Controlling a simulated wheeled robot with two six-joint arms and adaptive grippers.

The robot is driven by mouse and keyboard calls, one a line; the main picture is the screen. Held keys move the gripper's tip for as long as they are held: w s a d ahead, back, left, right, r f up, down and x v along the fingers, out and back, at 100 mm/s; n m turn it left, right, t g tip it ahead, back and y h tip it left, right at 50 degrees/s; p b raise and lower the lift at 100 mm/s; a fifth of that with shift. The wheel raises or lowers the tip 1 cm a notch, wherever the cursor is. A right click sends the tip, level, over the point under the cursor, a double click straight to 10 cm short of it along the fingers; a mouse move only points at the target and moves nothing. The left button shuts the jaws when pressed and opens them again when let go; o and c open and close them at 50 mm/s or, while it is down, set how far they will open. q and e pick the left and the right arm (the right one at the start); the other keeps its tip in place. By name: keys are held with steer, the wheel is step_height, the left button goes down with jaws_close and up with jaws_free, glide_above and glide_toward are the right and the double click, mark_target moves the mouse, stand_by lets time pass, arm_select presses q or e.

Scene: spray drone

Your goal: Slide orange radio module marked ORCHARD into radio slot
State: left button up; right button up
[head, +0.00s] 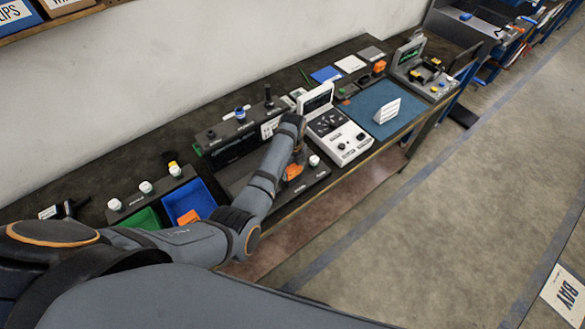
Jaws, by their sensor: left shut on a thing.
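My left arm reaches across the bench from the lower left. Its gripper (297,158) points down over a dark tray at the bench's front edge and is shut on an orange module (293,172), partly hidden by the fingers. Any lettering on the module is too small to read. Another orange block (187,217) lies in the blue bin (201,193). I cannot make out the radio slot; my arm and gripper cover part of the dark tray. My right gripper is not in view.
A white console (343,138) with a screen stands right of the gripper. Farther right are a teal mat (375,116) with a white card (386,110) and a grey controller unit (424,72). A green bin (145,219) is at left.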

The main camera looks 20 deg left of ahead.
mark_target(292, 168)
arm_select(q)
steer(key=shift+f, duration=0.55)
steer(key=o, duration=1.6)
steer(key=shift+o, duration=0.2)
step_height(292, 168, up, 12)
